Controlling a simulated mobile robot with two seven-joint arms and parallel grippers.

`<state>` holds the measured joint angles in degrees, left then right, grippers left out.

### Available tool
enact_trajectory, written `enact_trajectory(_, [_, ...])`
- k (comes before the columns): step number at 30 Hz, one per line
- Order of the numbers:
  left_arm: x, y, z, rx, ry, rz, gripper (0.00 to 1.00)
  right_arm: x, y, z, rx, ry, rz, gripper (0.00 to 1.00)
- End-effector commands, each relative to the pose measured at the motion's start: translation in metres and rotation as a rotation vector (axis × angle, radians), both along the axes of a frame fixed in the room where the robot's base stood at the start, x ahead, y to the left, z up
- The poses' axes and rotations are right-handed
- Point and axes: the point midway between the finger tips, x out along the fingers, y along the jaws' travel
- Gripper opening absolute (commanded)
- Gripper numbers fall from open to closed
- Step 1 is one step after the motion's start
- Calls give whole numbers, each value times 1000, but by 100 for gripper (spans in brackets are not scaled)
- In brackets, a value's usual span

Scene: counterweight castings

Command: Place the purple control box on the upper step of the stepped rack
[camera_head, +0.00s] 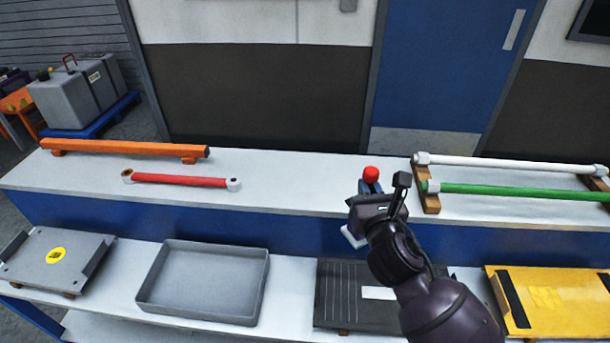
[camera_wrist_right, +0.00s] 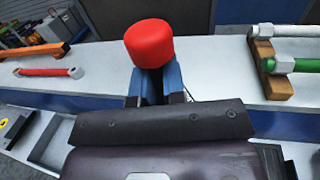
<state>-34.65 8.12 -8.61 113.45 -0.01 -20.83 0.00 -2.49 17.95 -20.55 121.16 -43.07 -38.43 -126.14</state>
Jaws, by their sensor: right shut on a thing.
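The stepped rack has a white upper step (camera_head: 290,190) and a lower step (camera_head: 290,275), with a blue riser (camera_head: 280,228) between them. My right gripper (camera_head: 370,187) is over the rack's middle, near the front edge of the upper step in the picture. It is shut on a red-topped thing (camera_head: 371,174). In the right wrist view, the red cap (camera_wrist_right: 151,43) stands up between and above the blue fingers (camera_wrist_right: 154,85). The body below the cap is mostly hidden, and I cannot confirm it is the purple control box. My left gripper is not in view.
An orange beam (camera_head: 120,148) and a red rod (camera_head: 180,180) lie left on the upper step; white (camera_head: 520,165) and green rods (camera_head: 520,191) lie right. Grey plate (camera_head: 50,265), grey tray (camera_head: 200,280), dark plate (camera_head: 335,290) and yellow plate (camera_head: 555,300) occupy the lower step.

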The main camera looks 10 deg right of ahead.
Motion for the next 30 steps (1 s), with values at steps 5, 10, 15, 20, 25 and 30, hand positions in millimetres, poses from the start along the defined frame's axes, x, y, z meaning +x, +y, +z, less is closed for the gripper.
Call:
enact_trajectory(5, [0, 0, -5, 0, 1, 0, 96, 39, -7, 27, 6, -7, -104, 0])
enact_trajectory(10, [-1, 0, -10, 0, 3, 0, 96, 75, -13, 56, 6, -6, -216, 0])
enact_trajectory(15, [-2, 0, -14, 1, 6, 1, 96, 105, -15, 85, 6, -5, -321, 0])
enact_trajectory(20, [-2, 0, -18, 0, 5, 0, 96, 129, -12, 114, 5, -4, -410, 0])
enact_trajectory(25, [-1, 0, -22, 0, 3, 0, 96, 150, -4, 144, 4, -4, -492, 0])
enact_trajectory(30, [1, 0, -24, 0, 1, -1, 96, 163, 7, 169, 1, -4, -550, 0])
